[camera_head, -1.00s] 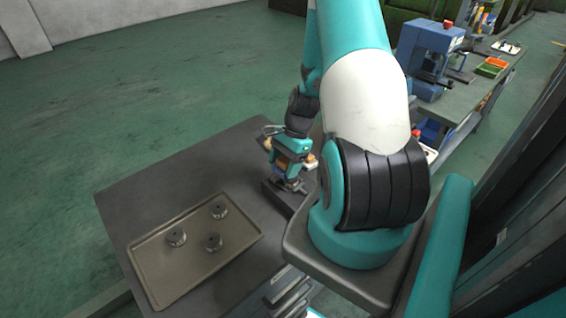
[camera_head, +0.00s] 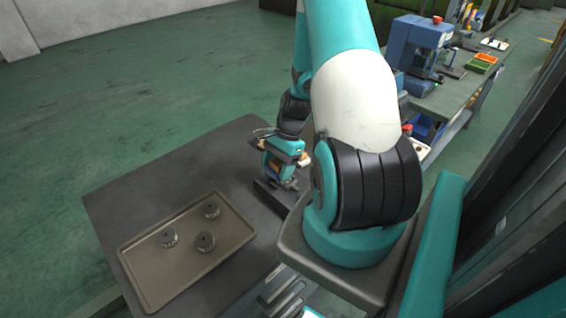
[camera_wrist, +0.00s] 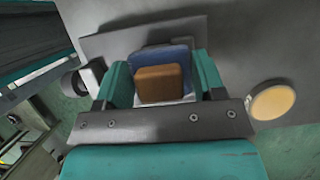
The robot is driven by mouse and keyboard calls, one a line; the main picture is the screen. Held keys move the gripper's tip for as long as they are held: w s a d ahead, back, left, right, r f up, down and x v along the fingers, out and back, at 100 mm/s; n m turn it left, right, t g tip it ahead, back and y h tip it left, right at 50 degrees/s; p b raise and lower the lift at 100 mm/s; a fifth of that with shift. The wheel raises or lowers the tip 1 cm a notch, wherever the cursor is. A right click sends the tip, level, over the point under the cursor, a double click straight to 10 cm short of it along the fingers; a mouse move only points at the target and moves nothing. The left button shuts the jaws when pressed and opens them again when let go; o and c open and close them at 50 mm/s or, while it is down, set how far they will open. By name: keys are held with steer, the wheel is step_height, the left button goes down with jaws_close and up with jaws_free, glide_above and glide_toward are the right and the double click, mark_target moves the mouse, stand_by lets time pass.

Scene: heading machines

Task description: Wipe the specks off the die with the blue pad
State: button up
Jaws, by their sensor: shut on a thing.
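My gripper (camera_wrist: 160,78) is shut on the blue pad, with a teal finger on each side. The blue pad (camera_wrist: 172,55) shows as a blue edge around a brown block (camera_wrist: 158,86) between the fingers. In the head view my gripper (camera_head: 284,182) points down, low over a dark flat block (camera_head: 270,195) on the bench. The dark block also shows in the wrist view (camera_wrist: 115,46), beyond the pad. I cannot make out the die's face or any specks; the pad and fingers cover the spot under them. I cannot tell whether the pad touches the block.
The bench top (camera_head: 180,180) is clear between tray and block. A round yellow-topped thing (camera_wrist: 272,102) shows right of my gripper. A blue machine (camera_head: 415,45) stands farther back.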

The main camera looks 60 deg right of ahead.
mark_target(273, 164)
steer(key=r+p, duration=0.2)
steer(key=r, duration=0.1)
steer(key=shift+w+a+r, duration=0.1)
steer(key=shift+w+a, duration=0.05)
steer(key=shift+a, duration=0.05)
steer(key=shift+d+r+p, duration=0.2)
steer(key=shift+r+p, duration=0.45)
steer(key=shift+p, duration=0.05)
steer(key=shift+r+p, duration=1.55)
steer(key=shift+r, duration=0.25)
